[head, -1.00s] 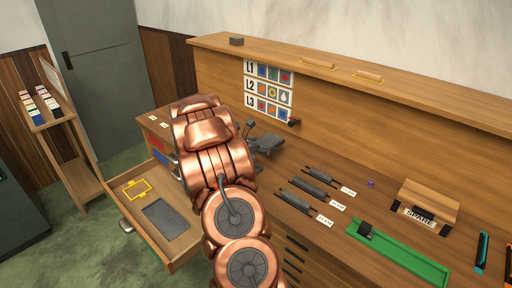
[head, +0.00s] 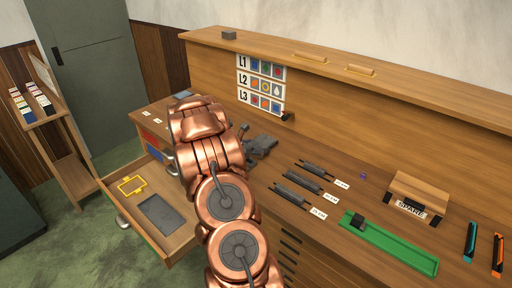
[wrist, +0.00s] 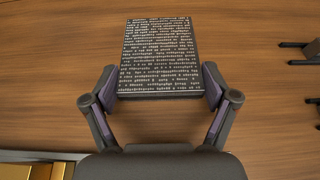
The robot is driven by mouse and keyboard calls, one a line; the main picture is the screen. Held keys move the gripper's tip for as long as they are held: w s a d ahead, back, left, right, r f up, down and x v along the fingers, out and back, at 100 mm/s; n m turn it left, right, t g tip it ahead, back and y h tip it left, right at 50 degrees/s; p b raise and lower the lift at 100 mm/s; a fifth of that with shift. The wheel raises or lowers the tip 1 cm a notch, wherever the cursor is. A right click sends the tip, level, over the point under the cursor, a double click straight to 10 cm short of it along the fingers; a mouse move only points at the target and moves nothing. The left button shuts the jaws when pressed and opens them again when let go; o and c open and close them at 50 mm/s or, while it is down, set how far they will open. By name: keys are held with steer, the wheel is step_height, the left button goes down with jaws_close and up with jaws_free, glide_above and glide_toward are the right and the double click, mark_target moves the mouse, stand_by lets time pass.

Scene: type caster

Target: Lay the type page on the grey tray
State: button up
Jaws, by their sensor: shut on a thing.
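The type page (wrist: 158,50) is a dark block covered in rows of pale characters. In the wrist view it lies between the two fingers of my gripper (wrist: 162,88), which are shut on its sides, over a wooden surface. A flat dark grey rectangle (head: 162,213) lies in the open drawer, and a small grey flat piece (head: 182,95) shows behind my arm on the left worktop. I cannot tell for sure which of these is the grey tray.
The open drawer (head: 184,243) also holds a yellow frame (head: 131,185). On the bench to the right are several dark bars with labels (head: 297,185), a green channel (head: 400,248) and a wooden SPARE block (head: 418,194). A raised wooden ledge (head: 400,100) runs behind.

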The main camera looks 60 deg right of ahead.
steer(key=o, duration=1.6)
steer(key=shift+a+r, duration=0.1)
steer(key=b+v, duration=0.3)
steer(key=v, duration=0.8)
steer(key=shift+w+a+r, duration=0.1)
steer(key=shift+a+r, duration=0.15)
steer(key=shift+a, duration=0.1)
